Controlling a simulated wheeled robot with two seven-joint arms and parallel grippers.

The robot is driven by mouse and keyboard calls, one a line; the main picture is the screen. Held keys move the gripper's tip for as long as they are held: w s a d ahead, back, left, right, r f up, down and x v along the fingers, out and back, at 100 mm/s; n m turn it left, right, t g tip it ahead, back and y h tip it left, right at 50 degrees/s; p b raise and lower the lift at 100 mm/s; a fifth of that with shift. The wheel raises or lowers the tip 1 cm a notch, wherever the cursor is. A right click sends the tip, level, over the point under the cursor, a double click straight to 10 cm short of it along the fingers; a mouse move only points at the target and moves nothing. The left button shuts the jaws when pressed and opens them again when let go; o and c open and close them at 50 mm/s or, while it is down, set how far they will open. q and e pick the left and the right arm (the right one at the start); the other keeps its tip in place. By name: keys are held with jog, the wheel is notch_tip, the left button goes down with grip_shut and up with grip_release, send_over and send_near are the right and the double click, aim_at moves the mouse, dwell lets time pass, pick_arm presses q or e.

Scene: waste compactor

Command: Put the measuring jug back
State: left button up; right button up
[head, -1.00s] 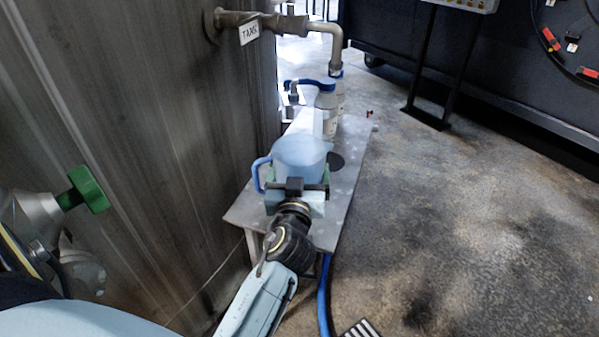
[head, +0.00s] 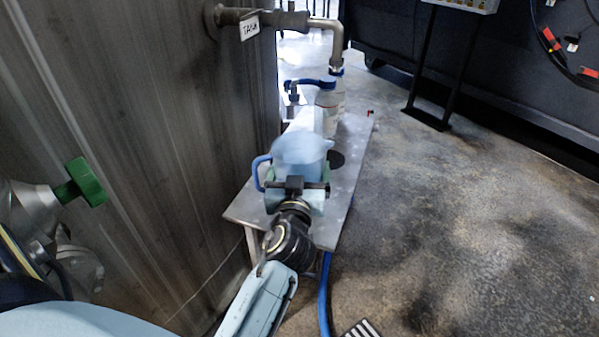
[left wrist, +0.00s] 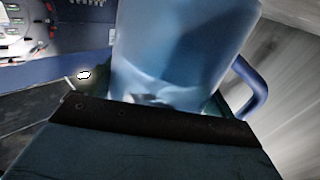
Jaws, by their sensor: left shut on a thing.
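The measuring jug (head: 299,156) is translucent blue with a blue handle (head: 259,172) on its left side in the head view. My left gripper (head: 297,184) is shut on the jug from the near side, at the near end of the small metal table (head: 240,207). In the left wrist view the jug (left wrist: 180,50) fills the middle, its handle (left wrist: 252,88) on the right. The jug looks slightly tilted in the head view. Its base is hidden behind the gripper, so I cannot tell whether it touches the table. My right gripper is not in view.
A pipe with a tag (head: 249,28) comes from the large metal tank (head: 130,110) on the left.

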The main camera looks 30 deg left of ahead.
pick_arm(q)
jog(key=shift+s+f+b, duration=0.2)
jog(key=shift+f+b, duration=0.25)
jog(key=shift+f, duration=0.6)
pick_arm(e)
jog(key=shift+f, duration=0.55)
pick_arm(q)
jog(key=o, duration=1.3)
jog(key=shift+f, duration=0.1)
jog(key=shift+c, duration=0.2)
jog(key=shift+s+d, duration=0.25)
jog(key=shift+s, duration=0.3)
jog(key=s+d, duration=0.1)
jog(key=s+r, duration=0.1)
jog(key=s, duration=0.1)
jog(key=s+d, duration=0.1)
jog(key=shift+s+d+r, duration=0.25)
jog(key=shift+s+d, duration=0.05)
jog(key=shift+s+d+r+b, duration=0.2)
jog(key=shift+s+r+b, duration=0.1)
jog(key=shift+s, duration=0.15)
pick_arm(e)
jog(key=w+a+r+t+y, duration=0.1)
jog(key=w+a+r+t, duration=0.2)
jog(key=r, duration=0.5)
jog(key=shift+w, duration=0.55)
pick_arm(q)
jog(key=shift+s, duration=0.1)
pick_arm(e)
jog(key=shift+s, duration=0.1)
